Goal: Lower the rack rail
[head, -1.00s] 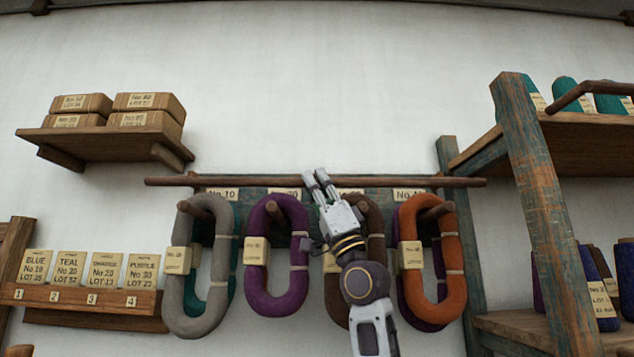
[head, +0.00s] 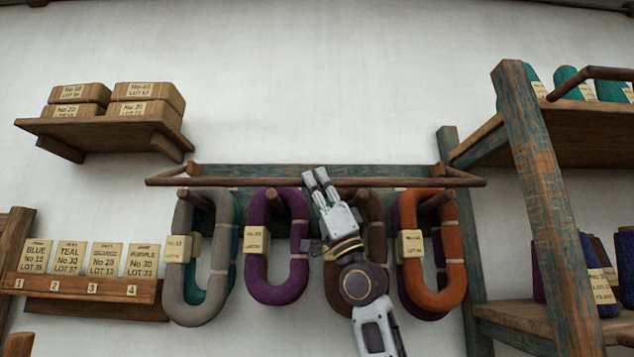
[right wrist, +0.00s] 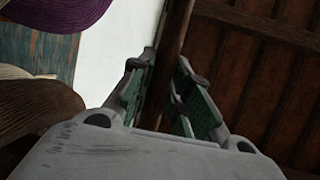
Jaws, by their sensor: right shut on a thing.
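The rack rail (head: 240,182) is a thin brown rod running level across the front of the wall rack, with short side arms going back to the backboard (head: 270,170). It crosses just above the pegs and the tops of the hanging skeins. My right gripper (head: 317,180) reaches up from below to the rail's middle. In the right wrist view its green-padded fingers (right wrist: 165,95) are shut on the brown rail (right wrist: 174,50). My left gripper is not in view.
Grey (head: 185,260), purple (head: 256,240), brown (head: 376,235) and orange (head: 447,260) skeins hang on pegs close around my right arm. A shelf of boxes (head: 100,140) is at upper left. A post (head: 545,200) and shelves stand at right. The wall above is clear.

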